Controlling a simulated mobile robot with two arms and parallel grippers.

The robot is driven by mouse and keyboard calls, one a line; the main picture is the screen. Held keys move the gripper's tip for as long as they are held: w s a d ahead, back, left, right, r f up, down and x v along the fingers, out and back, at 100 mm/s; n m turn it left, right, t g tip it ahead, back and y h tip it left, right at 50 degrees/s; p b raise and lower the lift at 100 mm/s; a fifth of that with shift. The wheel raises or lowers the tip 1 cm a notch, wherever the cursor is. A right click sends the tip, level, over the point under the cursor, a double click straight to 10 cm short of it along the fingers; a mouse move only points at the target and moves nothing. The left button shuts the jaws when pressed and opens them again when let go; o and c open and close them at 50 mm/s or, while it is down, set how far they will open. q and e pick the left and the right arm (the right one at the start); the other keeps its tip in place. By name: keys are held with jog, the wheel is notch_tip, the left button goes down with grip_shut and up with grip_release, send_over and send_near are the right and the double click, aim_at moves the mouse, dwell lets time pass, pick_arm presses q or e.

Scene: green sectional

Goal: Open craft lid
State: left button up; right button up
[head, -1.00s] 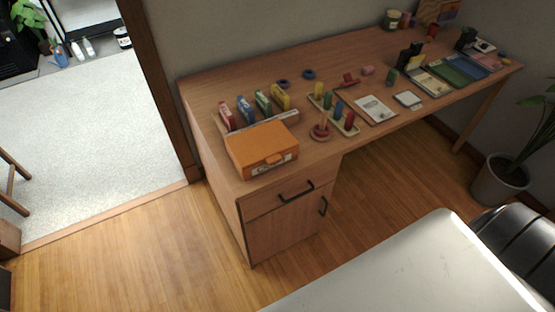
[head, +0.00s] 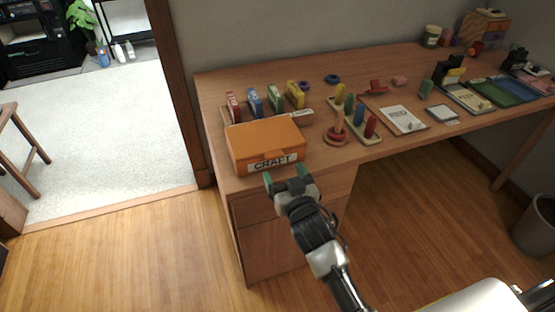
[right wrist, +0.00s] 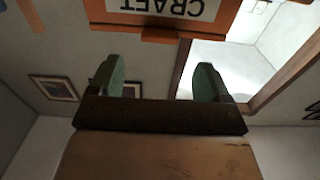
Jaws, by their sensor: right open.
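The orange craft box (head: 262,136) sits at the left end of the wooden desk with its lid shut. A white label reading CRAFT (head: 275,162) is on its front face. My right gripper (head: 287,178) is open and empty, just in front of and below the box's front edge. In the right wrist view, the box's orange front (right wrist: 150,22) is at the top, with a small orange tab in its middle. The two green fingertips (right wrist: 156,80) are spread apart below it, not touching the box. My left gripper is not in view.

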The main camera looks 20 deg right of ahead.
aim_at(275, 157)
jog(key=w, duration=0.5)
jog(key=shift+w+a, duration=0.1)
jog(key=shift+w, duration=0.6)
jog(key=shift+c, duration=0.2)
